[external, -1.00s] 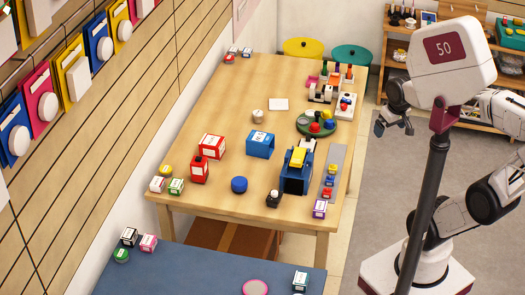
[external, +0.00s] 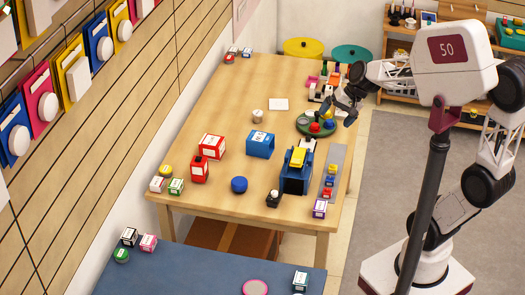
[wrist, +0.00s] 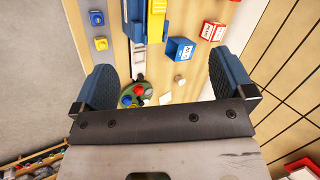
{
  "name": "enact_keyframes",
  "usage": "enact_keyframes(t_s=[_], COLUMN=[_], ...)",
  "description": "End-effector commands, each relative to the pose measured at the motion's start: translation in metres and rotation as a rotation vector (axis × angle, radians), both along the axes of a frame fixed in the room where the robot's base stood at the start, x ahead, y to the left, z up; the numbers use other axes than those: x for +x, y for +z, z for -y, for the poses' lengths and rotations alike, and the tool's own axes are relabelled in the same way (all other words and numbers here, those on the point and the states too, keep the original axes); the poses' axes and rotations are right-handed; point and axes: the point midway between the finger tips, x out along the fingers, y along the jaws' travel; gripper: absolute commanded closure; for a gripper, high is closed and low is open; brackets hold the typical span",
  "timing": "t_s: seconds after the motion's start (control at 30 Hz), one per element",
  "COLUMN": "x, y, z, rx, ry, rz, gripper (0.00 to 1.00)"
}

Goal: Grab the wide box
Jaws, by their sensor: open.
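A blue box with a white label (external: 260,144) sits on the middle of the wooden table and looks wider than it is tall. It also shows in the wrist view (wrist: 178,51). A red box with a white label (external: 212,147) lies to its left, with a smaller upright red box (external: 200,170) in front. I cannot tell for certain which is the wide box. My gripper (external: 346,105) is open and empty, above the far right side of the table near the green round tray. In the wrist view its two fingers (wrist: 165,82) are widely spread, with the boxes beyond them.
A tall blue device with a yellow top (external: 296,172) stands right of the blue box. The green tray (external: 303,128) holds coloured pieces. A white cylinder (external: 257,116) and a blue round piece (external: 239,185) stand near the boxes. The table's left rear is mostly clear.

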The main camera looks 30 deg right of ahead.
Motion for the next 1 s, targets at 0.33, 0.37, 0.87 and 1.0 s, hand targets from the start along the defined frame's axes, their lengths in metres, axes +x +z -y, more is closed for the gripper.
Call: enact_keyframes(t_s=[0.33, 0.37, 0.87, 1.0], x=[0.101, 0.11, 0.246, 0.278], y=[-0.018, -0.02, -0.09, -0.121], z=[-0.072, -0.078, -0.16, -0.178], rx=[0.34, 0.367, 0.787, 0.887], ry=[-0.269, -0.295, -0.752, -0.893], rz=[-0.13, -0.143, -0.392, -0.468], gripper=[0.0, 0.0, 0.0, 0.0])
